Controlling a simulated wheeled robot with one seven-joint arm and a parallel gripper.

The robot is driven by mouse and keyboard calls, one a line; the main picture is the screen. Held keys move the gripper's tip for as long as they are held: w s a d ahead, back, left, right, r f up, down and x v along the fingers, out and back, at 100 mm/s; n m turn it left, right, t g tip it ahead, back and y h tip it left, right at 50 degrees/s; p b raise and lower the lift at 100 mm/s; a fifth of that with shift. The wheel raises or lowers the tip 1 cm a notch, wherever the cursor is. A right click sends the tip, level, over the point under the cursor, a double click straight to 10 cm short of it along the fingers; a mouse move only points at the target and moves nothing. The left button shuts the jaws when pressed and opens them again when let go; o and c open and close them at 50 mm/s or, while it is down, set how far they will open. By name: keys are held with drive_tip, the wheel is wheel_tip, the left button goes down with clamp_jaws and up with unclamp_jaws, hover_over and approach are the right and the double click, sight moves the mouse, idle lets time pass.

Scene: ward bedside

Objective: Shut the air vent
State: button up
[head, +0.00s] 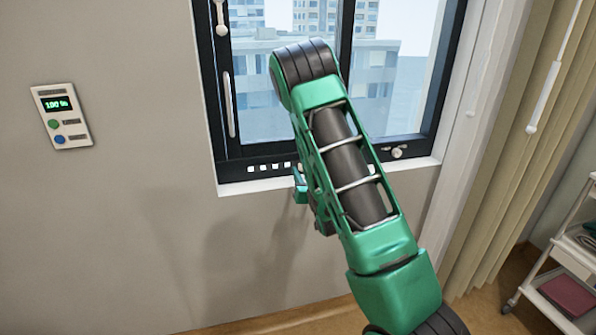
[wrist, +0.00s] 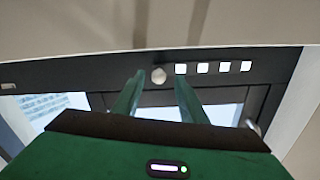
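The air vent (head: 262,168) is a row of bright square slots in the dark lower window frame. In the wrist view, which looks upside down, the slots (wrist: 203,68) sit beside a round pale knob (wrist: 158,75). My gripper (wrist: 159,82) is open, with one green finger on each side of the knob. I cannot tell whether either finger touches it. In the head view my gripper (head: 301,187) shows only in part at the frame's lower edge; my arm hides the rest and the knob. The slots look bright and uncovered.
The window (head: 265,110) has a long pale handle (head: 229,105) at left and a small silver fitting (head: 398,152) at lower right. A wall panel (head: 62,117) with a display and buttons is at left. Curtains (head: 520,130) and a trolley (head: 570,290) stand at right.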

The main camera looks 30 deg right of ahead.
drive_tip(key=shift+x, duration=2.2)
drive_tip(key=shift+c, duration=0.5)
